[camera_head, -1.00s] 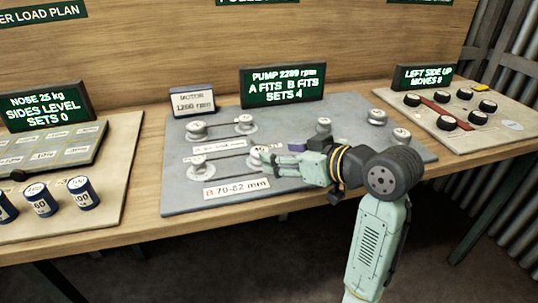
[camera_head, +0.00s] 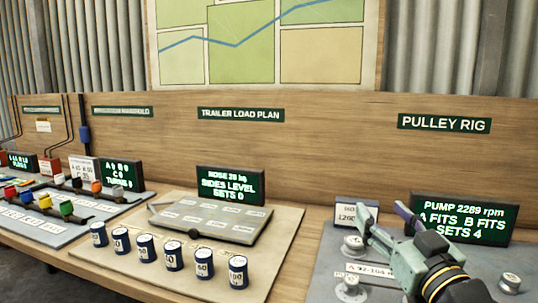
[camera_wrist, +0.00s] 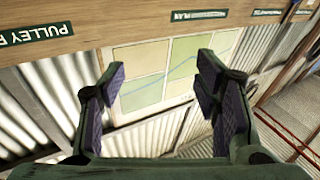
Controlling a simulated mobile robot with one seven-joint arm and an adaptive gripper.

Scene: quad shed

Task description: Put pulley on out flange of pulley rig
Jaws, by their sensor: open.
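The pulley rig board (camera_head: 318,285) is at the lower right of the head view, partly cut off by the frame and partly behind my arm. Silver pulleys show on it: one (camera_head: 353,245) at the upper left, one (camera_head: 350,285) below it, and one (camera_head: 510,283) at the right edge. The out flange cannot be told apart here. My gripper (camera_head: 385,212) is raised above the board, in front of the pump display (camera_head: 468,220), which reads A FITS B FITS, SETS 4. Its fingers are apart and empty, also in the wrist view (camera_wrist: 160,85).
The trailer load plan board (camera_head: 165,265) stands left of the rig with several blue-and-white cylinders along its front. Further left is a manifold board (camera_head: 50,235) with coloured valves. A wooden back panel with a map (camera_head: 235,60) rises behind.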

